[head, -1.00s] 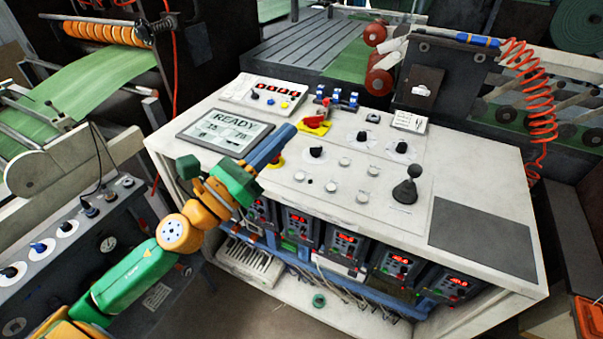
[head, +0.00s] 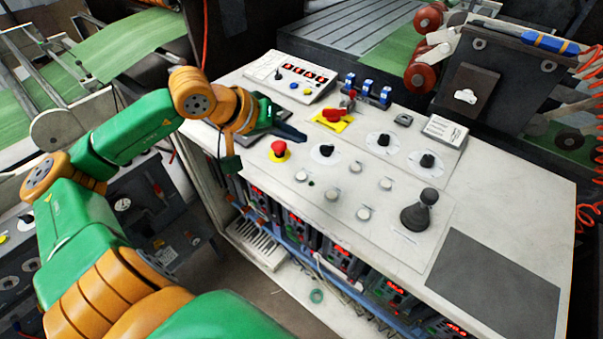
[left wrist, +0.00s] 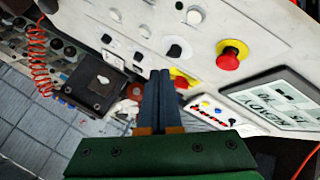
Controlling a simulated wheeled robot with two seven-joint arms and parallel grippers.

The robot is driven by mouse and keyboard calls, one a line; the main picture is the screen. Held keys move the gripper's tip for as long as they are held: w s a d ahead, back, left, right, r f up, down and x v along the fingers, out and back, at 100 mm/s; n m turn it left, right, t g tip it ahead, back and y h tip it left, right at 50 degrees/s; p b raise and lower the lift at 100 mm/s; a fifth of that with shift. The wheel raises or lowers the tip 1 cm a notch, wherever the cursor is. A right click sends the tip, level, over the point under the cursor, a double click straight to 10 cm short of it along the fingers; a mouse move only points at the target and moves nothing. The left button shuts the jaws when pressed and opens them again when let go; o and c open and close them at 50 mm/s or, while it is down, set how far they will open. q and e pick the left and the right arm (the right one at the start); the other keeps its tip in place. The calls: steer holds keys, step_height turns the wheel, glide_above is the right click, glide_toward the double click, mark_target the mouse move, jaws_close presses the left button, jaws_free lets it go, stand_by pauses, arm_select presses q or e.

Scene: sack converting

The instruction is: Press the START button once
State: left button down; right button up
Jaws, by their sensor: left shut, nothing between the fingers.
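Several small pale round buttons sit on the white console top (head: 495,205). They include a front-left one (head: 301,176), a back one (head: 327,167), a middle one (head: 332,194), a front one (head: 364,213) and a right one (head: 386,184). Their labels are too small to read, so I cannot tell which is START. My left gripper (head: 300,136) is shut and empty, its dark blue fingers above the console, left of these buttons and behind the red mushroom button (head: 279,150). The left wrist view shows the closed fingertips (left wrist: 161,74) and pale buttons (left wrist: 195,15) beyond them.
A red switch on a yellow plate (head: 333,118), black knobs (head: 326,150) and a black joystick (head: 418,212) stand up from the console. The display (left wrist: 278,104) reads READY in the left wrist view. The dark mat (head: 495,285) at right is bare.

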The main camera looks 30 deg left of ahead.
mark_target(298, 178)
arm_select(q)
steer(key=f+b, duration=0.2)
steer(key=f, duration=0.1)
steer(key=f+b, duration=0.2)
steer(key=f, duration=0.1)
steer(key=f+b, duration=0.2)
steer(key=f, duration=0.1)
steer(key=shift+w+d, duration=0.15)
steer(key=shift+w, duration=0.15)
steer(key=shift+f, duration=0.1)
stand_by(0.4)
stand_by(1.1)
steer(key=shift+f+b, duration=0.3)
steer(key=shift+b, duration=0.7)
